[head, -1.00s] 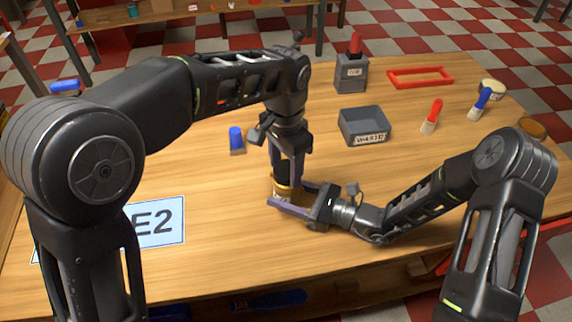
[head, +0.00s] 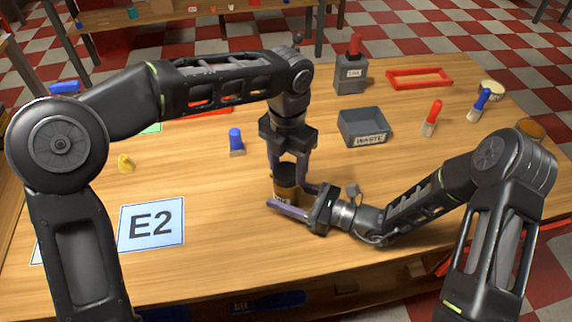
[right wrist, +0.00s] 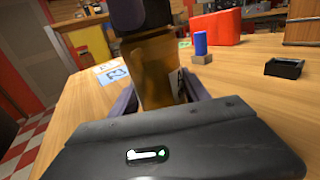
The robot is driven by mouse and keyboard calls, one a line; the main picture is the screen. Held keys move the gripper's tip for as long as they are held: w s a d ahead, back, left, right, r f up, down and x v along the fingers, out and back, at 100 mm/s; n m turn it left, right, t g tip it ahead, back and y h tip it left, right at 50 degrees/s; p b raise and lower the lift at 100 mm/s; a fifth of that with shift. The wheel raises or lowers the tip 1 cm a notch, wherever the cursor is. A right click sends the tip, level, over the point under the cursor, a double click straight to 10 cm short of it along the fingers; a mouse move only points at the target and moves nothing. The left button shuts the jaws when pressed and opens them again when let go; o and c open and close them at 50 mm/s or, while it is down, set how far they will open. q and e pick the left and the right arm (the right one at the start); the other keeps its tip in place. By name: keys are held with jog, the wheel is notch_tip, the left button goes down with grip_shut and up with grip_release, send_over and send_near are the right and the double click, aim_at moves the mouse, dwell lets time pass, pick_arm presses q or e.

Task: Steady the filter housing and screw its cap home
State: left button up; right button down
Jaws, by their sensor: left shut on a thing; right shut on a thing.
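The filter housing (head: 284,197) is an amber-brown cylinder standing upright near the middle of the table. It also shows in the right wrist view (right wrist: 152,75), with a pale label on its side. A dark cap (head: 285,173) sits on top of it; I cannot tell how far down it is threaded. My left gripper (head: 287,177) points straight down from above and is shut on the cap. My right gripper (head: 285,196) lies low and level, its purple fingers on either side of the housing, shut on it. The far side of the housing is hidden.
An E2 card (head: 152,226) lies to the left. A grey waste bin (head: 362,128), a grey holder (head: 350,78), a red frame (head: 420,78) and brushes (head: 432,118) are at the back right. The front table is fairly clear.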

pick_arm(q)
jog(key=shift+m, duration=1.2)
jog(key=o, duration=1.3)
jog(key=shift+o, duration=0.2)
jog(key=shift+c, duration=0.3)
